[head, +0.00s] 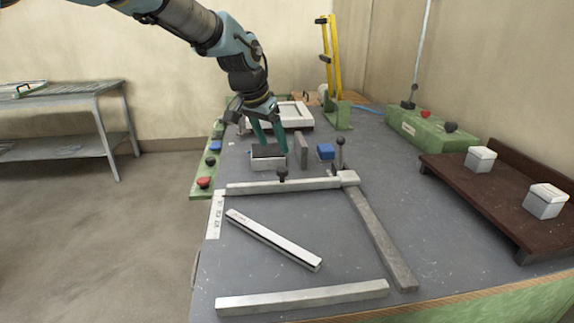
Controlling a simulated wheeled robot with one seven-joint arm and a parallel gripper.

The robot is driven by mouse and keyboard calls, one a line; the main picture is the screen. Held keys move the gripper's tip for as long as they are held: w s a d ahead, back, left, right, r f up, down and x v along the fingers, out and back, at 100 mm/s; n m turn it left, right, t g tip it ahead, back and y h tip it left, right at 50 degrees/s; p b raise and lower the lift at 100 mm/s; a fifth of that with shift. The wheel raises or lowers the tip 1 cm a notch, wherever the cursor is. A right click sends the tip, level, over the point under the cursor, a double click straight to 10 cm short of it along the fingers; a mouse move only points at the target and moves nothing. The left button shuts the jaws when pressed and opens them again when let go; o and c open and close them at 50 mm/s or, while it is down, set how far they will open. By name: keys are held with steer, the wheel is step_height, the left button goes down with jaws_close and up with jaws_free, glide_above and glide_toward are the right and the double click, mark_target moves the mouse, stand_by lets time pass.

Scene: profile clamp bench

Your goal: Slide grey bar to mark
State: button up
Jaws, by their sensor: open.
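Several bars lie on the grey bench. A darker grey bar (378,238) runs from a corner block toward the front right. A lighter bar (245,187) meets that corner and carries a black-knobbed clamp (282,176). A silver bar (272,240) lies loose and slanted in the middle, and another pale bar (303,297) lies near the front. I cannot tell which is the task's grey bar. A white strip with dark marks (215,214) is on the bench's left edge. My gripper (268,137) is open, pointing down beside or above a small dark-topped box (268,163), apart from the bars.
A thin upright grey plate (301,146) and a blue block (326,152) stand near my gripper. A white tray (292,117) lies behind. A green box with buttons (430,132) and a brown rack with white blocks (497,205) stand right. The front middle is clear between bars.

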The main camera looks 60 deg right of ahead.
mark_target(282, 169)
steer(key=p+x, duration=0.2)
steer(key=x, duration=0.7)
steer(key=shift+w+f, duration=0.1)
steer(key=shift+f, duration=0.15)
jaws_close()
stand_by(1.0)
